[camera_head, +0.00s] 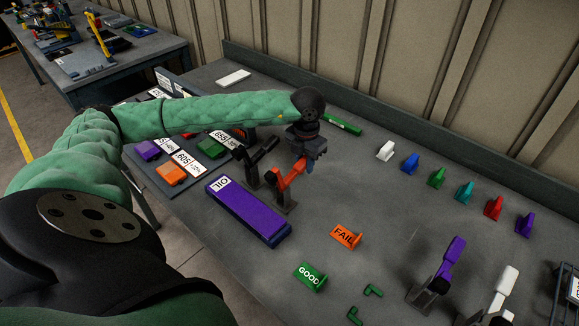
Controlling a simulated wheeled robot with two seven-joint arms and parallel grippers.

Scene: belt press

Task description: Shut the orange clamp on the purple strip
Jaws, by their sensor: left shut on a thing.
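The purple strip (247,212) is a long flat block with a white label, lying on the table. My left gripper (309,162) points down and is shut on the upper end of the orange lever; the fingers partly hide that end. I cannot tell whether the clamp touches the strip. My right gripper is not in view.
A black clamp (256,164) stands close left of the orange one. FAIL (346,237) and GOOD (310,275) markers lie in front. A purple-handled clamp (449,259) stands at the lower right. Several coloured wedges line the back. The table's right middle is clear.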

